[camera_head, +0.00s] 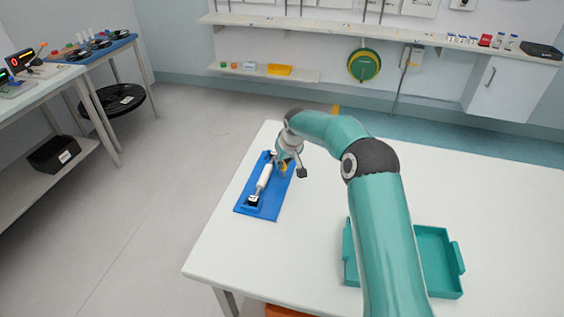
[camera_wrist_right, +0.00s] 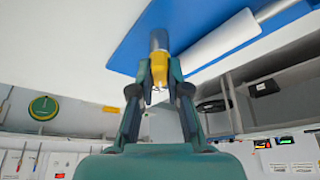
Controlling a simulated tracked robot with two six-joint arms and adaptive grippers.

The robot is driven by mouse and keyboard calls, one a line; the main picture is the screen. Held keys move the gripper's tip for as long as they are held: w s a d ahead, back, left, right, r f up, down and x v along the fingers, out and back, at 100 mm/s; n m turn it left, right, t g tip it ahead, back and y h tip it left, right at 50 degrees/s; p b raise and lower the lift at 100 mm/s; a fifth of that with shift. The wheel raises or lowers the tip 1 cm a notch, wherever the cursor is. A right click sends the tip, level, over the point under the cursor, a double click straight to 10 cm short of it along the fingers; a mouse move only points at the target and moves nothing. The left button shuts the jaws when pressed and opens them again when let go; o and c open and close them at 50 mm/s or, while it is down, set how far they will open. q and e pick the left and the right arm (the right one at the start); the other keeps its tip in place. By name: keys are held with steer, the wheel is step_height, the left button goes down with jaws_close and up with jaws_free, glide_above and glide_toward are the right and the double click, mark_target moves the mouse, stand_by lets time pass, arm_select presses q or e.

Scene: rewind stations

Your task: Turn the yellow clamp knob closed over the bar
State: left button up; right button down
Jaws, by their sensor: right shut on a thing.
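The yellow clamp knob (camera_wrist_right: 159,66) sits between the two fingertips of my right gripper (camera_wrist_right: 159,78) in the right wrist view. The gripper is shut on it. In the head view the knob (camera_head: 283,168) is a small yellow patch, partly hidden by my right gripper (camera_head: 284,166). A white bar (camera_head: 264,178) lies along the blue base plate (camera_head: 262,214), beside the knob; it also shows in the right wrist view (camera_wrist_right: 222,42). I cannot tell whether the clamp lies over the bar. My left gripper is in neither view.
The base plate lies near the left edge of the white table (camera_head: 225,255). A teal tray (camera_head: 438,262) stands on the right, partly behind my right arm. The table between them is clear. A side bench (camera_head: 50,85) with spools stands at the far left.

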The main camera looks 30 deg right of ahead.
steer(key=n+y, duration=0.1)
steer(key=n, duration=0.1)
steer(key=n+y+p, duration=0.1)
steer(key=n, duration=0.2)
steer(key=shift+w+d+r+n, duration=0.1)
steer(key=shift+d+n, duration=0.05)
steer(key=shift+n, duration=0.15)
steer(key=shift+n+g+y+p, duration=0.2)
steer(key=shift+n+y+p, duration=0.3)
steer(key=shift+n, duration=0.65)
steer(key=shift+n+g+y+p, duration=0.25)
steer(key=shift+n+p, duration=0.35)
steer(key=shift+n, duration=0.55)
steer(key=c, duration=1.1)
jaws_free()
steer(key=shift+c, duration=0.2)
steer(key=v, duration=1.1)
steer(key=shift+d+r, duration=0.2)
steer(key=shift+r, duration=0.15)
